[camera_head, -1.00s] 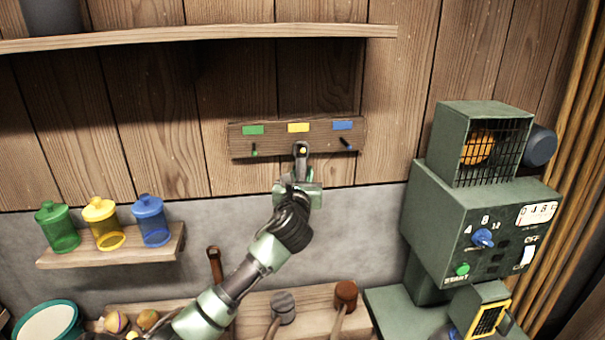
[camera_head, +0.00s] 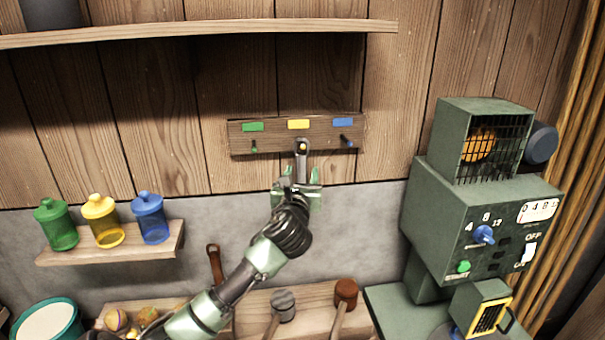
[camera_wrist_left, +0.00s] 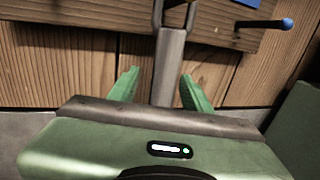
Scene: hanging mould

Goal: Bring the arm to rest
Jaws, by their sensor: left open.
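My left gripper (camera_head: 301,173) is open just below the wooden peg rack (camera_head: 240,140) on the wall. A grey metal piece (camera_head: 301,158) hangs by its loop from the middle peg, under the yellow label (camera_head: 298,124). In the left wrist view the piece (camera_wrist_left: 168,65) hangs upright, and the green fingers (camera_wrist_left: 160,78) stand apart on either side of its line, with gaps visible beside it. The piece's lower end is hidden behind the gripper body. My right gripper is not in view.
The green peg (camera_head: 254,146) and blue peg (camera_head: 347,141) look empty. A long shelf (camera_head: 200,34) runs above. Three lidded jars stand on a small shelf (camera_head: 110,257) at left. A green machine (camera_head: 450,220) stands at right. Two mallets lie on the bench (camera_head: 245,315) below.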

